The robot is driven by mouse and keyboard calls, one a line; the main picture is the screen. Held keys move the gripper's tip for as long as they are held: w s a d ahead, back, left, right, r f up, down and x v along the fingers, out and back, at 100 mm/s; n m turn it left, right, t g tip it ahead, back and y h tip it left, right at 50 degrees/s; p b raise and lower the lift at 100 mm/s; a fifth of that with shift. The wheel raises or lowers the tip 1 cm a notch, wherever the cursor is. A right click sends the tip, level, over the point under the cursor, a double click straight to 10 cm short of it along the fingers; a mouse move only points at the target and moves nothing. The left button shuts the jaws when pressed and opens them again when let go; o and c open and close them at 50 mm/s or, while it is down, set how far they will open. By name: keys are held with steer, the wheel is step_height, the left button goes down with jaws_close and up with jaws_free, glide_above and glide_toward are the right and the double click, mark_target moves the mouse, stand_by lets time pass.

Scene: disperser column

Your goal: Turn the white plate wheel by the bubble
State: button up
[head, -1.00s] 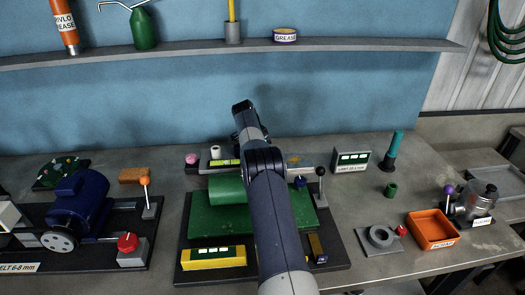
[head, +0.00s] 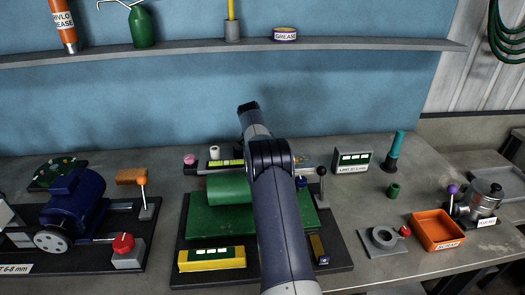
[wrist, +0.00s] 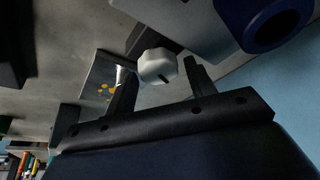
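A white faceted wheel with a dark mark (wrist: 158,66) shows in the wrist view, between the fingers of my gripper (wrist: 156,70). The fingers are open, with a gap visible on each side of the wheel; I cannot tell how deep it sits between them. In the head view a small white cylinder (head: 214,152) stands behind the yellow-green bubble level (head: 228,163); I cannot tell whether it is the same wheel. A pink wheel (head: 190,159) is at its left. My arm hides my gripper in the head view.
A green plate with a roller (head: 210,222) lies in front. A black-knobbed lever (head: 321,185) and a display box (head: 353,161) stand to the right. A blue-ended part (wrist: 270,25) is close by in the wrist view. A blue wall (head: 330,95) rises behind the bench.

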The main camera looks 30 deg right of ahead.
steer(key=shift+o, duration=0.7)
